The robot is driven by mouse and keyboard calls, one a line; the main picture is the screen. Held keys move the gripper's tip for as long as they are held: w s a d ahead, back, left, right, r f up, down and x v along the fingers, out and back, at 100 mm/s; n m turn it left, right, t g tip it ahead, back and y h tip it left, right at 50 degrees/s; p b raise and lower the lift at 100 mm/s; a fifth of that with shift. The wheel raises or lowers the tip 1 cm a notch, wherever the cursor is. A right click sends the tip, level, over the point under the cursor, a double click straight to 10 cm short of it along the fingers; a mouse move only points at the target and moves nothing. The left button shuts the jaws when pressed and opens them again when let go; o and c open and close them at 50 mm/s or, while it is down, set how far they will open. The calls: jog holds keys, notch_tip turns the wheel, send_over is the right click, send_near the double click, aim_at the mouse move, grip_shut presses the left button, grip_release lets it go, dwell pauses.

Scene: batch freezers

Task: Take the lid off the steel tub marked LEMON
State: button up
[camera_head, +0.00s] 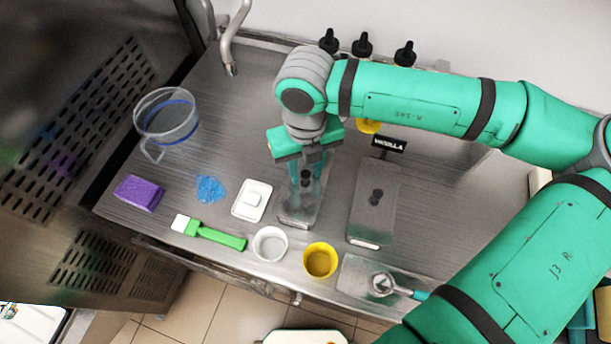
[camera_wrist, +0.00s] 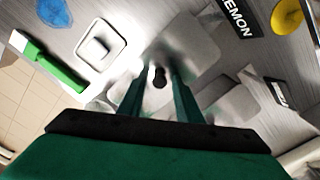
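The steel LEMON tub (camera_head: 297,218) stands on the counter below my gripper in the head view, largely covered by it. Its sign (camera_wrist: 239,16) reads "EMON" in the wrist view, cut off by the frame edge; it is hidden in the head view. The steel lid (camera_wrist: 190,48) lies on the tub, with a small black knob (camera_wrist: 159,77) near its middle. My gripper (camera_wrist: 157,82) points down over the lid. Its two fingers are apart, one on each side of the knob in the wrist view, with gaps visible. Whether the tips reach the knob's height is unclear.
A lidded VANILLA tub (camera_head: 372,212) stands close on the right, its sign (camera_head: 389,144) behind it. A white lidded box (camera_head: 252,200) is close on the left. White (camera_head: 270,244) and yellow (camera_head: 320,260) cups stand in front. A clear jug (camera_head: 166,118) is back left.

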jog(key=shift+f, duration=0.15)
grip_shut()
